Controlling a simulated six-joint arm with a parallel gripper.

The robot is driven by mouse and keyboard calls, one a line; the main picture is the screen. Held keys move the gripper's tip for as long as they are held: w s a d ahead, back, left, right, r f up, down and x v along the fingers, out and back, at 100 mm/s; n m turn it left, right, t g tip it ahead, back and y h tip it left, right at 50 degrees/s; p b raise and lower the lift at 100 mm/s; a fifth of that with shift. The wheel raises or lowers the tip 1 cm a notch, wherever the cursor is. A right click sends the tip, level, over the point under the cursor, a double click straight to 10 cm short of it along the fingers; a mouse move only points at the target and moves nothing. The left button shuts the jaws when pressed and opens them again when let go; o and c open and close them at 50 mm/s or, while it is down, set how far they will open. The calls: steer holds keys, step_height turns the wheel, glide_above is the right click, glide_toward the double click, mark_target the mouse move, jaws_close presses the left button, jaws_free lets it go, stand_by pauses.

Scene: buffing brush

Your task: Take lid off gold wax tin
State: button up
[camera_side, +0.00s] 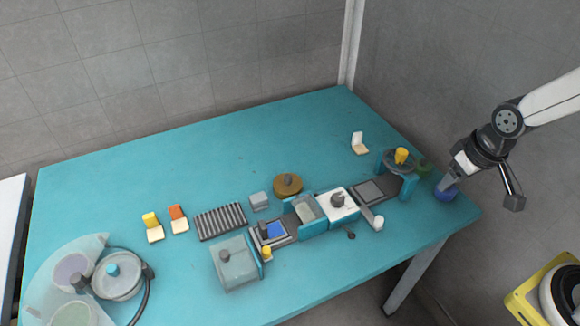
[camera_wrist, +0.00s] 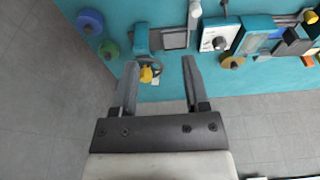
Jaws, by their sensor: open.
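The gold wax tin (camera_side: 287,185) is a round brown-gold tin with a small dark knob on top. It stands upright near the middle of the table, behind the row of machine parts. In the wrist view the tin (camera_wrist: 232,62) is a small gold disc to the right of my fingers. My gripper (camera_side: 447,184) is far to the right of it, above the table's right end and in front of the blue tin. In the wrist view my gripper (camera_wrist: 158,82) has its fingers wide apart with nothing held between them. I cannot tell whether the lid is seated.
A blue round tin (camera_side: 445,194) and a green one (camera_side: 424,167) stand at the table's right end. A teal stand with a yellow knob (camera_side: 401,155) is beside them. A white box (camera_side: 338,204) is right of the gold tin. The table behind the gold tin is clear.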

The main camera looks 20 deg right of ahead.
steer(key=shift+o, duration=1.1)
steer(key=n+y, duration=0.3)
steer(key=n, duration=0.6)
glide_toward(287, 178)
steer(key=f, duration=0.1)
steer(key=shift+a+f+n+t, duration=0.15)
steer(key=shift+f+n+t, duration=0.15)
steer(key=shift+f, duration=0.1)
steer(key=shift+x, duration=1.2)
